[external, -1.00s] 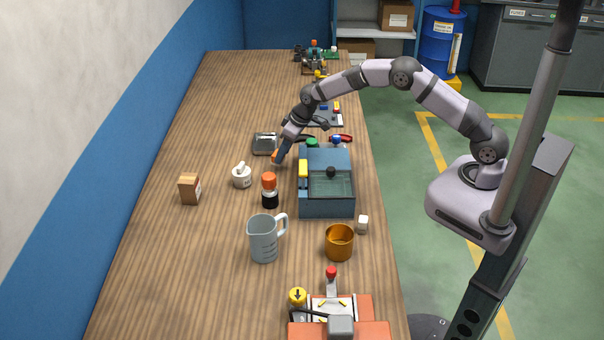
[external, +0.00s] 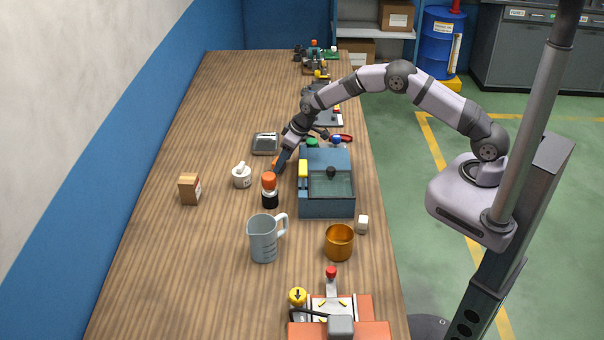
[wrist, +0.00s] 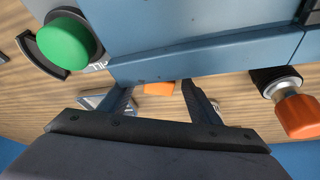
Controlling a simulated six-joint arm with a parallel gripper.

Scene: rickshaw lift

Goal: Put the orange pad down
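The orange pad (wrist: 158,88) shows in the wrist view between my two fingers, partly cut off above by the blue box edge. A narrow gap shows on each side of it. My gripper (wrist: 158,92) is open around it. In the external view my gripper (external: 280,168) points down, low over the table, left of the blue box's far end. A small part of the orange pad (external: 275,162) shows at the left of the fingers. I cannot tell whether the pad touches the table.
The blue box (external: 327,208) stands right of my gripper, with a green button (wrist: 65,42) behind it. An orange-capped black bottle (external: 269,190) is close in front. A white mortar (external: 241,178) and grey tray (external: 265,143) are left. The far left table is clear.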

